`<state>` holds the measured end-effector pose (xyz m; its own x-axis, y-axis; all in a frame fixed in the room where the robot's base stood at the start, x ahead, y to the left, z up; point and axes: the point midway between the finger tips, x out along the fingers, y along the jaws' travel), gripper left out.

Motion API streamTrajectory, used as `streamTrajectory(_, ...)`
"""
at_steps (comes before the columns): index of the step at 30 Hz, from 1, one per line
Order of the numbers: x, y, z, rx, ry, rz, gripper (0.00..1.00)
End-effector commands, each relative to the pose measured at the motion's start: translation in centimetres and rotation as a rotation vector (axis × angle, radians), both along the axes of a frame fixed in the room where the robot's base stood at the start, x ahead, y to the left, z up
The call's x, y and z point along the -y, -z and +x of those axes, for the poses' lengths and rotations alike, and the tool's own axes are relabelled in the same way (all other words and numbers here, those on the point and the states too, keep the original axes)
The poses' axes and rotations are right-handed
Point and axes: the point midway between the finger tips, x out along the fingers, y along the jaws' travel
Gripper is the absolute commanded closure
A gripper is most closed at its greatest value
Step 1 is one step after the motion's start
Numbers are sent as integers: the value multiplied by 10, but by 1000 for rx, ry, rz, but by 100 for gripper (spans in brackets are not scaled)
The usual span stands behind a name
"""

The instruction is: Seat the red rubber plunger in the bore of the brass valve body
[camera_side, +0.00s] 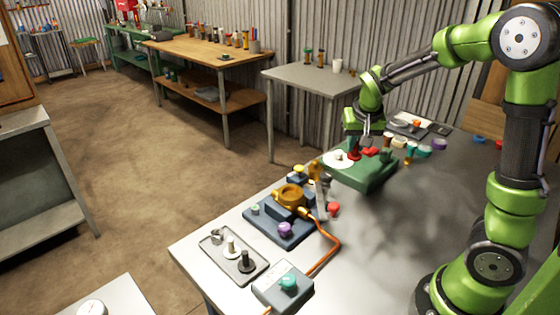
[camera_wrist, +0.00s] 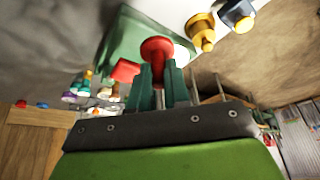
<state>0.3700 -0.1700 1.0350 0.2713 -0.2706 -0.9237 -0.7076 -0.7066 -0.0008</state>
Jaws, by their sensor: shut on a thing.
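My gripper (camera_side: 357,148) is above the green block (camera_side: 362,176) on the work table. In the wrist view its dark green fingers (camera_wrist: 160,75) are shut on the stem of the red rubber plunger (camera_wrist: 157,47), whose wide red head faces the camera's far side. The plunger also shows as a small red shape in the side view (camera_side: 354,156). Whether it touches the block is hard to tell. The brass valve body (camera_side: 290,193) sits on a dark blue base (camera_side: 272,228), nearer the side camera and apart from my gripper. It shows in the wrist view too (camera_wrist: 203,30). Its bore is not clear.
Another red piece (camera_side: 371,152) and a white disc (camera_side: 338,159) are at the block. A tray of small parts (camera_side: 233,262), a grey box with a teal button (camera_side: 283,288) and an orange cable (camera_side: 328,250) lie near the valve. Several coloured pieces stand behind the block.

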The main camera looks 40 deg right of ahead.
Motion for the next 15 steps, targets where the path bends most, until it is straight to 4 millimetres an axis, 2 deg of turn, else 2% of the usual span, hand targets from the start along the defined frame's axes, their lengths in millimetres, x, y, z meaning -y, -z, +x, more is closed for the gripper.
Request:
streamTrajectory(1, 0, -12, 1, 6, -2, -1, 100)
streamTrajectory(3, 0, -23, 1, 4, -1, -2, 100)
streamTrajectory(8, -5, -39, 3, 1, -15, -1, 100)
streamTrajectory(11, -24, -38, 12, -1, -69, -1, 100)
streamTrajectory(15, -76, -34, 38, -3, -159, -2, 100)
